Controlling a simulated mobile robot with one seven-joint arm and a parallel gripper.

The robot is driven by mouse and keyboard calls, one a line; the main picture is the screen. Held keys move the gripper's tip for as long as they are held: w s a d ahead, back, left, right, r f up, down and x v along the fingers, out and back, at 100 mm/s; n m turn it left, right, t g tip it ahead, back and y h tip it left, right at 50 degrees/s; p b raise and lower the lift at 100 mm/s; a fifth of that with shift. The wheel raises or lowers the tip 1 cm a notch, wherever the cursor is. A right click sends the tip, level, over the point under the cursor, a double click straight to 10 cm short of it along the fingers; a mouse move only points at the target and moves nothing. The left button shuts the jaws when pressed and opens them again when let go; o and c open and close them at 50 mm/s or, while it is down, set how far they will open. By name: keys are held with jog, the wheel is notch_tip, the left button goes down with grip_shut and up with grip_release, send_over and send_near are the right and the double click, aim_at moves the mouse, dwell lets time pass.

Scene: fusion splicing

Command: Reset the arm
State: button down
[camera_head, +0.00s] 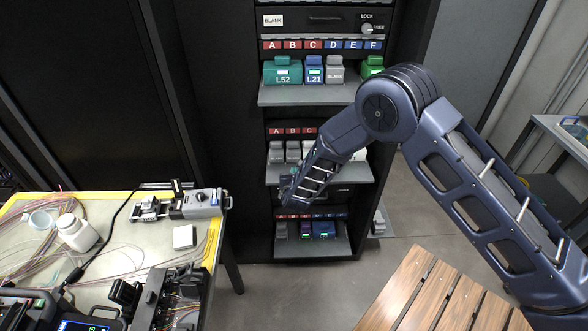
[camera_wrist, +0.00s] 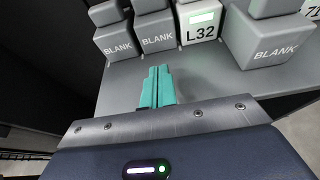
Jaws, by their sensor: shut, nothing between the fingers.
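My arm (camera_head: 470,170) reaches from the right across the head view to the middle rack shelf. Its far end is near the left side of that shelf, and the fingertips are not clear there. In the wrist view my gripper (camera_wrist: 157,72) shows two teal fingers pressed together with nothing between them. They point at the grey shelf (camera_wrist: 215,84), below a row of blocks. Two grey BLANK blocks (camera_wrist: 116,40) (camera_wrist: 158,32) and a white L32 block (camera_wrist: 199,22) stand just beyond the fingertips, apart from them. A larger grey BLANK block (camera_wrist: 268,38) is to the right.
The upper shelf (camera_head: 310,95) holds the L52 block (camera_head: 283,72), the L21 block (camera_head: 314,70) and others. A lower shelf (camera_head: 313,247) holds coloured blocks. A cluttered workbench (camera_head: 130,222) is at left. A slatted wooden surface (camera_head: 425,300) is at the front right.

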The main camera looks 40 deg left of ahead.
jog(key=shift+s+d, duration=0.5)
jog(key=shift+d, duration=0.05)
